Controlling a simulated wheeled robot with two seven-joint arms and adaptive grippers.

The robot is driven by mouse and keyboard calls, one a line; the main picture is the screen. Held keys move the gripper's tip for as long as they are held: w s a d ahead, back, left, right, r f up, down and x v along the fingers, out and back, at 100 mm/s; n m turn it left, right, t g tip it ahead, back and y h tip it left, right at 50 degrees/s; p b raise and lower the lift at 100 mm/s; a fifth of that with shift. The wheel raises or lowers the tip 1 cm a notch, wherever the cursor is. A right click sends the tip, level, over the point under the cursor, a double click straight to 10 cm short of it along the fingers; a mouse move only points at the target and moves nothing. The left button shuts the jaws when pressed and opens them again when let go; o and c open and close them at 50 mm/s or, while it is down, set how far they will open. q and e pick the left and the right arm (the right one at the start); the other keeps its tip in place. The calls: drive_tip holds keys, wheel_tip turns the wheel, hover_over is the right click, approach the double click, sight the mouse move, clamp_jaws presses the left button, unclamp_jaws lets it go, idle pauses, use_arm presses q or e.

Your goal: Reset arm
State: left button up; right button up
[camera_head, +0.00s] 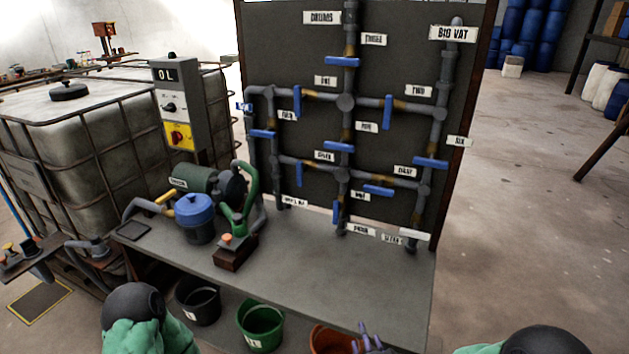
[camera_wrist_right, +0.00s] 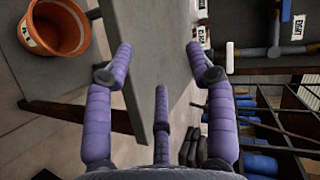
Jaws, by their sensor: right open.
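The tips of my right gripper (camera_head: 372,340) show at the bottom edge of the head view, by the front edge of the grey bench (camera_head: 330,255). In the right wrist view, the right gripper (camera_wrist_right: 160,55) has its purple fingers spread apart with nothing between them. The bench slab (camera_wrist_right: 150,40) lies beyond the fingers there; I cannot tell the exact gap. My left gripper is not in view; only dark and green upper parts of my arms show at the bottom of the head view.
A pipe board (camera_head: 370,130) with blue valve handles stands behind the bench. A pump (camera_head: 205,190) and blue pot (camera_head: 195,218) stand on its left. Black (camera_head: 198,300), green (camera_head: 260,325) and orange (camera_head: 332,340) buckets sit low in front.

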drive_tip(key=s+a+f+n+g+y+p, duration=0.3)
drive_tip(key=s+f+n+g+p, duration=0.2)
drive_tip(key=s+f+n+g, duration=0.7)
drive_tip(key=s+f+g, duration=0.2)
drive_tip(key=s+f, duration=0.3)
drive_tip(key=s, duration=0.2)
drive_tip(key=shift+s+a+f+p, duration=0.15)
drive_tip(key=shift+s+p, duration=0.15)
